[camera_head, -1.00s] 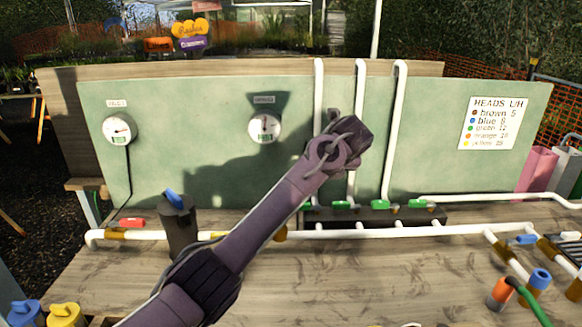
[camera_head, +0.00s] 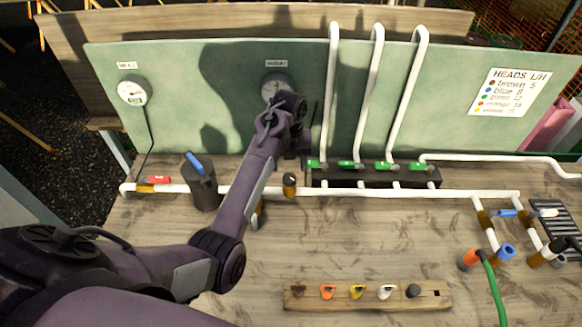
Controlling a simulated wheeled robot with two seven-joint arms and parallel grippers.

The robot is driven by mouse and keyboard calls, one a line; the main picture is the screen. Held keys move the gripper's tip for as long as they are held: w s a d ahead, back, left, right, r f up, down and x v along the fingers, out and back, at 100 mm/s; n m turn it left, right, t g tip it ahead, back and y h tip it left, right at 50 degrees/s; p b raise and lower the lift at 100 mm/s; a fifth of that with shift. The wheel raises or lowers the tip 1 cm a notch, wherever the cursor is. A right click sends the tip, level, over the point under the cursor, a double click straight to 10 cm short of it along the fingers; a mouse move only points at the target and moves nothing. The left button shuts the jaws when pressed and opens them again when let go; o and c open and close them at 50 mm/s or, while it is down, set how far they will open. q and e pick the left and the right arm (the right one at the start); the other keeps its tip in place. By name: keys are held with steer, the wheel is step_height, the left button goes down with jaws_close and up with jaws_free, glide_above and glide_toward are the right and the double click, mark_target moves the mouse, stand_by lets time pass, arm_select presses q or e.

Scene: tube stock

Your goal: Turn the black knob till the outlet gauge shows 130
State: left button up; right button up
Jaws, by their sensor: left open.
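A round white gauge (camera_head: 276,88) is on the green panel, partly covered by my left arm. A second white gauge (camera_head: 131,92) is at the panel's left. Their labels and readings are too small to read surely. A brass fitting with a black knob on top (camera_head: 290,180) sits on the white pipe, below the partly covered gauge. My left gripper (camera_head: 303,148) is open and tilted down, above and behind the black knob, apart from it in the picture. Its fingers are hard to make out against the dark wrist. My right gripper is not in view.
A dark cylinder with a blue lever (camera_head: 203,185) stands left of my forearm. Green valves (camera_head: 350,165) and upright white pipes (camera_head: 370,90) are to the right. A wooden rack (camera_head: 350,303) with several small coloured pieces lies in front. The bench between is clear.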

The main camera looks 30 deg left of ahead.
mark_target(289, 177)
arm_select(q)
step_height(289, 177, down, 5)
steer(key=shift+f+p, duration=0.2)
steer(key=shift+p, duration=0.45)
steer(key=c, duration=1)
